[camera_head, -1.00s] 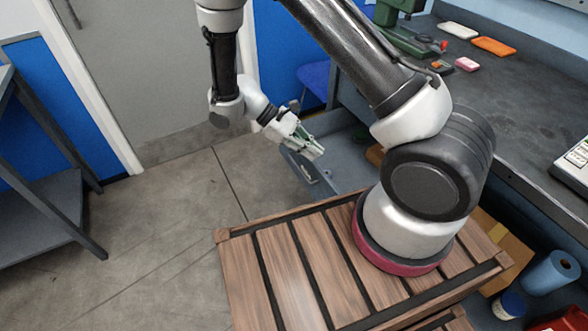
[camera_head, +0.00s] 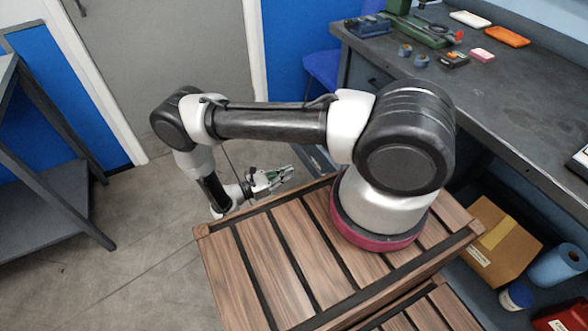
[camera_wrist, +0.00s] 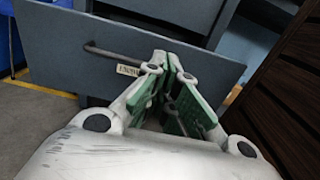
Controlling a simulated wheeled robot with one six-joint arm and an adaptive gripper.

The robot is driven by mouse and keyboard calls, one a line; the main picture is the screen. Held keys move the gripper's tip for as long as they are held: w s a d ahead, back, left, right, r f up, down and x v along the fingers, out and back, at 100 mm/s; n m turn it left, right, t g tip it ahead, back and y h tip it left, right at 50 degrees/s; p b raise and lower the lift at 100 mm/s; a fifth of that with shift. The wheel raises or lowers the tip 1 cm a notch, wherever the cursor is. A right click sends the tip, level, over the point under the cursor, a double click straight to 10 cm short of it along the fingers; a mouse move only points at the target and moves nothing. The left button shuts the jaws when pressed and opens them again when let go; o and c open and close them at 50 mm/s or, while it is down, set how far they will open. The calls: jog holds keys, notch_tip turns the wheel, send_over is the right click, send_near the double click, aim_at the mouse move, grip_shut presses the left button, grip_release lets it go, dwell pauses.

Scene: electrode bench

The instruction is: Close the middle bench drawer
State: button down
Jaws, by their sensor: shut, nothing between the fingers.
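A grey-blue drawer front (camera_wrist: 70,45) with a dark bar handle (camera_wrist: 105,53) and a small label (camera_wrist: 128,70) spans the upper part of the wrist view. It stands in front of the bench cabinet behind it. In the head view only a small part of the drawer (camera_head: 318,158) shows behind my arm, and its inside is mostly hidden. My gripper (camera_wrist: 168,60) is shut and empty, with its green-padded fingers together in front of the drawer front, right of the handle. I cannot tell whether they touch it. My gripper also shows in the head view (camera_head: 286,175), left of the drawer.
The dark bench top (camera_head: 440,90) carries a green tool, an orange case (camera_head: 505,36) and several small items. A cardboard box (camera_head: 500,240) and blue roll (camera_head: 557,267) sit underneath. A grey shelf (camera_head: 50,190) stands left. Floor lies between shelf and bench.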

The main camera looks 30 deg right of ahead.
send_over(317, 161)
jog(key=s+a, duration=0.3)
jog(key=s, duration=0.1)
jog(key=shift+d, duration=0.1)
jog(key=shift+d, duration=0.15)
